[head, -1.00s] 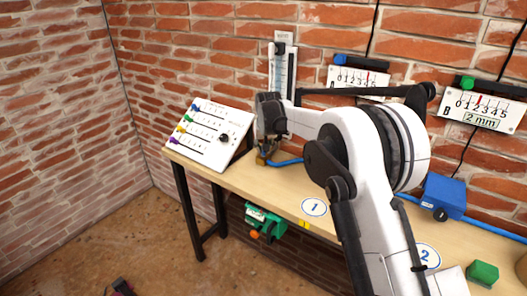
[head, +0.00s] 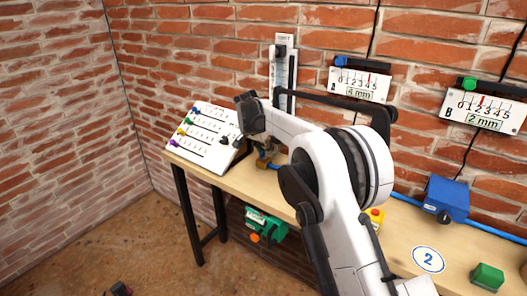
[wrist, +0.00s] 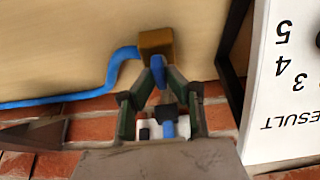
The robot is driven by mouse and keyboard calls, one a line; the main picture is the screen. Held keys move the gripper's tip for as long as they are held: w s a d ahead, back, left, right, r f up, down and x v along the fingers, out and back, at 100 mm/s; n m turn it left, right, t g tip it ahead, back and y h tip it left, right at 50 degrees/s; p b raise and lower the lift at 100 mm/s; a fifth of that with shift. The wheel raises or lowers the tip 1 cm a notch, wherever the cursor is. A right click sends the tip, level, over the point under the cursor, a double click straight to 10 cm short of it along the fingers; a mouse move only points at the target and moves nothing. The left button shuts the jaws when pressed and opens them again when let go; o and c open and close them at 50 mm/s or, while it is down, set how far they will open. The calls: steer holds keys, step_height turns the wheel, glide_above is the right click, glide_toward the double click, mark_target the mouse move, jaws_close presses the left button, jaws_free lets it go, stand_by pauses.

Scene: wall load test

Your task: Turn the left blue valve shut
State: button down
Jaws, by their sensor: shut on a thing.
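The left valve has a brass body, seen in the wrist view (wrist: 156,42) on the table top with a blue hose joined to its left side. Its blue handle (wrist: 158,72) lies between my fingertips. In the head view the brass body (head: 263,163) shows at the table's back left, and the handle is hidden by my wrist. My gripper (wrist: 156,78) is shut on the blue handle; it also shows in the head view (head: 264,149). How far the handle is turned is hard to tell.
A white sloped board (head: 207,135) with coloured knobs stands close left of my gripper. A vertical scale (head: 283,70) rises behind it. A yellow box with a red button (head: 375,220), a blue box (head: 447,198) and a green block (head: 487,276) stand to the right.

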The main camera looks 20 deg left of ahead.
steer(key=shift+m, duration=0.3)
steer(key=c, duration=1.8)
jaws_free()
steer(key=shift+o, duration=0.2)
steer(key=v, duration=1.2)
steer(key=shift+a, duration=0.1)
